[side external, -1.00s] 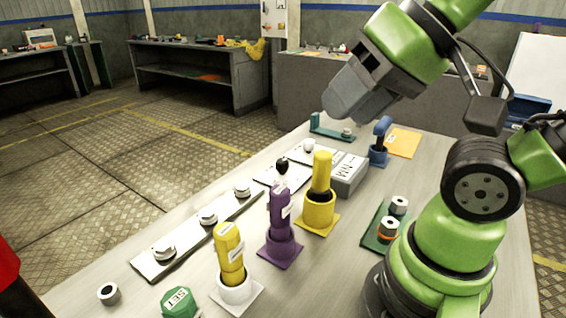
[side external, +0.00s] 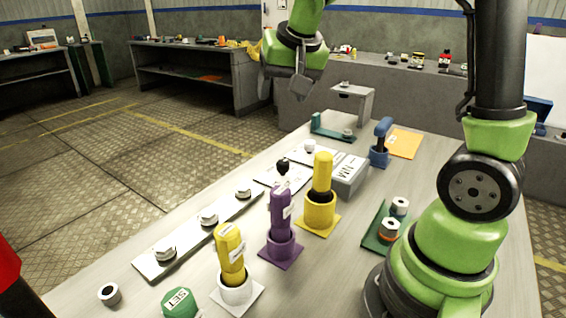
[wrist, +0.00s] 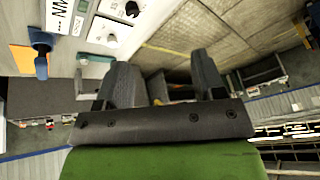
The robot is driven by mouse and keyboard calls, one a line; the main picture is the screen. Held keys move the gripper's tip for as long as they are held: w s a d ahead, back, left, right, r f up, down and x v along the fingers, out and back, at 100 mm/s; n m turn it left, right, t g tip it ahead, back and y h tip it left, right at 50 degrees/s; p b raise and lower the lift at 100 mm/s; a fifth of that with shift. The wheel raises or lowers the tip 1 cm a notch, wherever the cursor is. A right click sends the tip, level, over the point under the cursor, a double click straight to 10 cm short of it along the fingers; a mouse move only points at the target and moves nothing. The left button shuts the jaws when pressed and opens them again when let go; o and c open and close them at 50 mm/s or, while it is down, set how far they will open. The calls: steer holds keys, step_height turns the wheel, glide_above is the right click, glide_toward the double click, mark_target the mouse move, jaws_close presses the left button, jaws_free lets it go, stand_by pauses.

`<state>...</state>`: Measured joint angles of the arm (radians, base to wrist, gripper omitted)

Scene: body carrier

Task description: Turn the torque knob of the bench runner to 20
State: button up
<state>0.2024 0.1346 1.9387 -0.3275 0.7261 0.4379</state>
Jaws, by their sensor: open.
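My gripper (side external: 286,88) is raised high past the far left side of the bench, away from everything on it. In the wrist view my gripper (wrist: 162,82) has its two grey fingers apart with nothing between them. A grey box (side external: 345,178) marked NM stands on the bench and also shows in the wrist view (wrist: 60,17). Next to it are white plates with a white knob (side external: 310,145) and a black knob (side external: 283,162). In the wrist view both plates show at top (wrist: 108,30). I cannot read any knob setting.
Yellow (side external: 230,245), purple (side external: 281,215) and yellow (side external: 322,173) tools stand upright in holders. A blue tool (side external: 381,140) stands at the far right. Air around my gripper is clear.

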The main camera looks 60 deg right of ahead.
steer(key=w+d+f+m+g+h, duration=0.1)
steer(key=w+d+f, duration=0.4)
steer(key=f, duration=0.1)
steer(key=m+g, duration=0.1)
steer(key=m, duration=0.1)
glide_toward(283, 161)
steer(key=shift+h, duration=0.4)
steer(key=x, duration=0.6)
steer(key=a+x, duration=0.1)
steer(key=x, duration=0.3)
steer(key=shift+f, duration=0.25)
steer(key=shift+c, duration=0.4)
steer(key=c, duration=0.8)
steer(key=shift+c, duration=0.2)
